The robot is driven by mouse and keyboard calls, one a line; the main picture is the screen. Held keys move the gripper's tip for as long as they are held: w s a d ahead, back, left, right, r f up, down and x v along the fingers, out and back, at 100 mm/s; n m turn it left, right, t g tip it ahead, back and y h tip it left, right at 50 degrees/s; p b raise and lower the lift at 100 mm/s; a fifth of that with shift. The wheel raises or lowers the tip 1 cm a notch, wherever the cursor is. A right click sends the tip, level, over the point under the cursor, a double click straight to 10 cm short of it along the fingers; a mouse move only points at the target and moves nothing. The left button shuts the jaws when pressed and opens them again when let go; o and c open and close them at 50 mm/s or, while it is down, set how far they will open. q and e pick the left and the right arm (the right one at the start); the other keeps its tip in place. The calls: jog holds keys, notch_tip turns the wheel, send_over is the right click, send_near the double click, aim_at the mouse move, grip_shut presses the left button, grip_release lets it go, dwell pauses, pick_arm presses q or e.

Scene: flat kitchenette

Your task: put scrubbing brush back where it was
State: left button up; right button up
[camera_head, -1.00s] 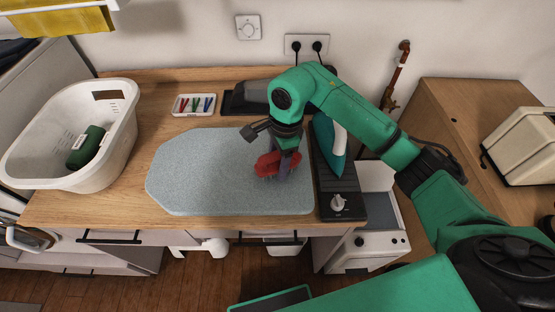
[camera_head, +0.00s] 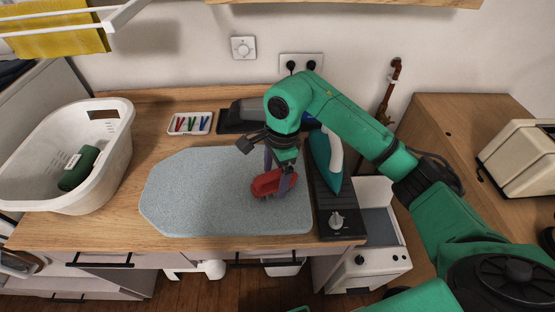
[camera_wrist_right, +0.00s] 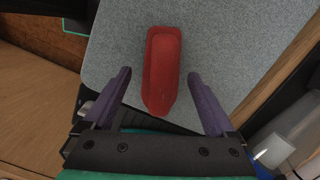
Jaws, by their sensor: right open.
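The scrubbing brush (camera_head: 268,184) has a red back and lies on the grey ironing mat (camera_head: 200,195), near the mat's right side. It also shows in the right wrist view (camera_wrist_right: 161,70), bristles down. My right gripper (camera_head: 279,186) is pointed down at the brush. In the right wrist view its purple fingers (camera_wrist_right: 160,100) are spread wide, one on each side of the brush's near end, with gaps on both sides. My left gripper is in none of the views.
A green and white iron (camera_head: 326,160) stands on a black panel (camera_head: 340,215) right of the mat. A tray of coloured pegs (camera_head: 190,123) and a dark device (camera_head: 240,118) lie behind the mat. A white basket (camera_head: 105,165) with a green item (camera_head: 80,168) stands left.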

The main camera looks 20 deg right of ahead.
aim_at(279, 172)
jog(key=r, duration=0.2)
jog(key=r+b, duration=0.1)
jog(key=r, duration=0.2)
jog(key=d+r, duration=0.1)
jog(key=r, duration=0.2)
jog(key=shift+w+r, duration=0.1)
jog(key=shift+r, duration=0.6)
jog(key=shift+d, duration=0.1)
jog(key=shift+f, duration=0.1)
